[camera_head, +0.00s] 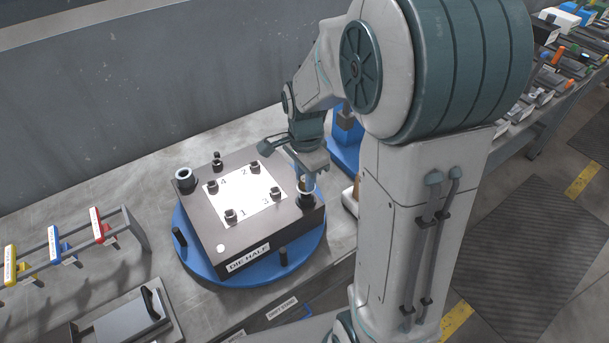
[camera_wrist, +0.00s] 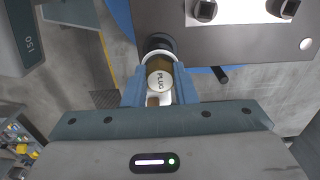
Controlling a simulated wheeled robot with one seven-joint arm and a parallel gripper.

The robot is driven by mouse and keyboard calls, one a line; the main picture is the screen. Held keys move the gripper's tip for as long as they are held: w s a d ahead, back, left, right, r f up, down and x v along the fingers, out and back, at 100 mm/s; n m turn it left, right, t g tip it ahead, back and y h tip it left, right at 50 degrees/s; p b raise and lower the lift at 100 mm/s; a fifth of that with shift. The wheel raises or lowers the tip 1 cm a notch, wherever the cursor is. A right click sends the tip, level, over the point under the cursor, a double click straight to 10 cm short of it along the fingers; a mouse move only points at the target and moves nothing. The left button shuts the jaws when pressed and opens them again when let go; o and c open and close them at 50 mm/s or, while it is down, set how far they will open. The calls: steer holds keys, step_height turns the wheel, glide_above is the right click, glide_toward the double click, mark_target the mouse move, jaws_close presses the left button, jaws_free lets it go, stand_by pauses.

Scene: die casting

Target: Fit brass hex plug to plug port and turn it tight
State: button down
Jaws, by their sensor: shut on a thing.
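The brass hex plug (camera_wrist: 159,82) is between the blue fingers of my gripper (camera_wrist: 160,95) in the wrist view, with a round white label reading PLUG facing the camera. My gripper also shows in the head view (camera_head: 306,182), shut on the plug, over the right corner of the die half (camera_head: 265,235). The plug's far end meets a dark round port with a pale ring (camera_wrist: 158,46) at the block's edge. That ring also shows under the gripper in the head view (camera_head: 305,200). I cannot tell how deep the plug sits.
The die half stands on a round blue turntable (camera_head: 200,272). A rack with coloured handles (camera_head: 100,228) stands at left. A blue stand (camera_head: 346,140) is behind my gripper.

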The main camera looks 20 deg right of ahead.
steer(key=shift+f+b, duration=1.3)
steer(key=shift+f, duration=0.4)
steer(key=c, duration=1.1)
jaws_free()
step_height(320, 180, up, 14)
steer(key=s+f+n+t, duration=0.3)
steer(key=s+f+n, duration=0.1)
steer(key=s+n, duration=1)
steer(key=shift+s+f, duration=0.15)
steer(key=shift+f, duration=0.05)
